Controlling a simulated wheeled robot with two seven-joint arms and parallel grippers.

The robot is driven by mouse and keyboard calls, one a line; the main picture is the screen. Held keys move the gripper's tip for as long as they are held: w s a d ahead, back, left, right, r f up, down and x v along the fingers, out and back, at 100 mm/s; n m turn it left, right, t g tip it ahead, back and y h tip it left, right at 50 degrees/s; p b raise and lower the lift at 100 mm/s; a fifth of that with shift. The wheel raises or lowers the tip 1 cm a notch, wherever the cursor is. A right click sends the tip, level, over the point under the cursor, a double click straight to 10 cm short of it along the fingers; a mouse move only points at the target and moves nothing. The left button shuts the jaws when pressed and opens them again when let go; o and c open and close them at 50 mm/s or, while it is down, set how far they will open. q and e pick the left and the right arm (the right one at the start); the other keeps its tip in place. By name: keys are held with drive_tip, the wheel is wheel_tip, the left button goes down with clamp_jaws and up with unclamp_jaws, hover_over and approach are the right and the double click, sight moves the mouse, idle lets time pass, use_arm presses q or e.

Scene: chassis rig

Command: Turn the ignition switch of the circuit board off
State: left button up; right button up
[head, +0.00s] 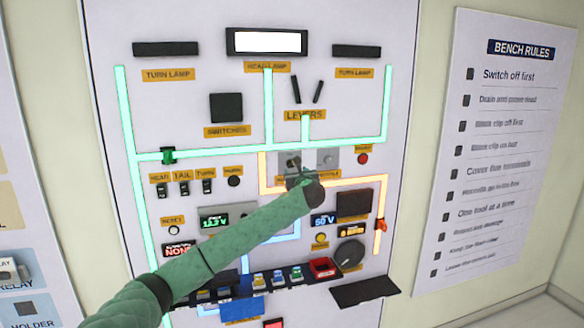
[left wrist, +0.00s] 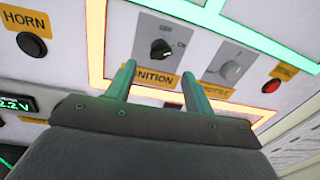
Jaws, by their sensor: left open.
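The circuit board (head: 225,130) is a tall white panel with glowing green, orange and blue lines. Its ignition switch (left wrist: 161,49) is a black rotary knob on a pale plate, with OFF and ON marks above and right of it; I cannot tell surely which mark it points to. The knob also shows partly in the head view (head: 293,161), just above my gripper. My left gripper (left wrist: 158,70) is open, its two green fingers pointing at the panel just below the knob, over the ignition label. The knob is not between the fingertips. My right gripper is out of view.
The throttle knob (left wrist: 231,70) sits right of the ignition, with a red button (left wrist: 271,86) beyond. The black horn button (left wrist: 32,45) is to the left. A shelf with small coloured parts (head: 270,280) juts out below. The head lamp (head: 266,41) is lit white.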

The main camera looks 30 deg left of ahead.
sight(292, 166)
use_arm(q)
drive_tip(key=p+x, duration=0.3)
drive_tip(key=x, duration=0.3)
drive_tip(key=shift+w+a+r+p, duration=0.1)
drive_tip(key=shift+p, duration=0.25)
drive_tip(key=shift+w+a, duration=0.45)
drive_tip(key=shift+w, duration=0.1)
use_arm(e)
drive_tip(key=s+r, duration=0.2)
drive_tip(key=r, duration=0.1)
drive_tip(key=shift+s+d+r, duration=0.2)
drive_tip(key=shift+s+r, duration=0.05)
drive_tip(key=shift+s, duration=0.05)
use_arm(q)
drive_tip(key=c, duration=0.9)
drive_tip(key=shift+f, duration=0.25)
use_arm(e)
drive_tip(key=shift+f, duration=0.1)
